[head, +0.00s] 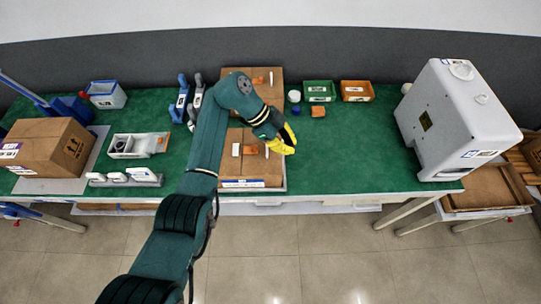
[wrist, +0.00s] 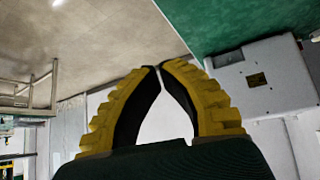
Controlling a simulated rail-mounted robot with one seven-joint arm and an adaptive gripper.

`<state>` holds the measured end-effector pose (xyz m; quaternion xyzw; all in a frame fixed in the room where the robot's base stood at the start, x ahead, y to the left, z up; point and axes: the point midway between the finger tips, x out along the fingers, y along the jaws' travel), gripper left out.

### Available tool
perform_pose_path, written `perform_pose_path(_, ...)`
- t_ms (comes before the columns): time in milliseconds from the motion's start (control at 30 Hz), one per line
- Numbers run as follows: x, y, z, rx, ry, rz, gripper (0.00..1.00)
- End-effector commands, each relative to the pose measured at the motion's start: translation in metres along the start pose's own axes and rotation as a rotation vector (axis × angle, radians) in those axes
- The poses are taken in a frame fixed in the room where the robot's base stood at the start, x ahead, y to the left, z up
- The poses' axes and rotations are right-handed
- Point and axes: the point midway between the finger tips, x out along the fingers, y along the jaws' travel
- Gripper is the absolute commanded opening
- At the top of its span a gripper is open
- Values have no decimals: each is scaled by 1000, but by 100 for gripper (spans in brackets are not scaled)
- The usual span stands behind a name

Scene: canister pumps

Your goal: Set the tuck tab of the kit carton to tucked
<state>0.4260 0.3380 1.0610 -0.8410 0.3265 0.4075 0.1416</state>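A brown carton (head: 228,168), which I take to be the kit carton, sits at the front middle of the green bench. Its raised lid panel (head: 236,78) stands behind it, and whether a tuck tab is tucked cannot be made out. My arm hides its left part. My gripper (head: 293,146) has yellow fingers and hangs at the carton's right side, above the bench. In the wrist view my gripper (wrist: 158,68) has its fingertips together, with a narrow gap lower down between the dark pads. Nothing is held. The carton does not show in the wrist view.
A closed brown box (head: 40,150) stands at the left. A green bin (head: 319,91) and an orange bin (head: 356,91) are behind right. A large white machine (head: 455,115) stands at the right. Bench between carton and machine is mostly clear.

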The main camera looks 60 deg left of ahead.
Motion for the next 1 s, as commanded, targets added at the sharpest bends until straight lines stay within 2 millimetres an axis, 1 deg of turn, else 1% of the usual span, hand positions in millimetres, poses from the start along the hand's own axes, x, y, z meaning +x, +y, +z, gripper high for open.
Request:
perform_pose_path(33, -6, -10, 47, -62, 7, -41, 0)
perform_pose_path(67, -16, -14, 66, -91, 7, -65, 0)
perform_pose_path(100, -32, -19, 87, -120, 6, -102, 0)
perform_pose_path(200, -60, -23, 124, -170, 0, -170, 0)
perform_pose_path(267, -69, -23, 137, -189, -1, -189, 0)
perform_pose_path(300, -72, -22, 142, -197, -1, -195, 0)
perform_pose_path(367, -75, -22, 144, -203, -1, -200, 0)
perform_pose_path(667, -74, -22, 143, -203, -1, -198, 0)
perform_pose_path(767, -64, -23, 143, -203, -1, -196, 0)
perform_pose_path(867, -47, -26, 144, -204, -1, -194, 0)
perform_pose_path(1000, -17, -31, 144, -203, -2, -194, 0)
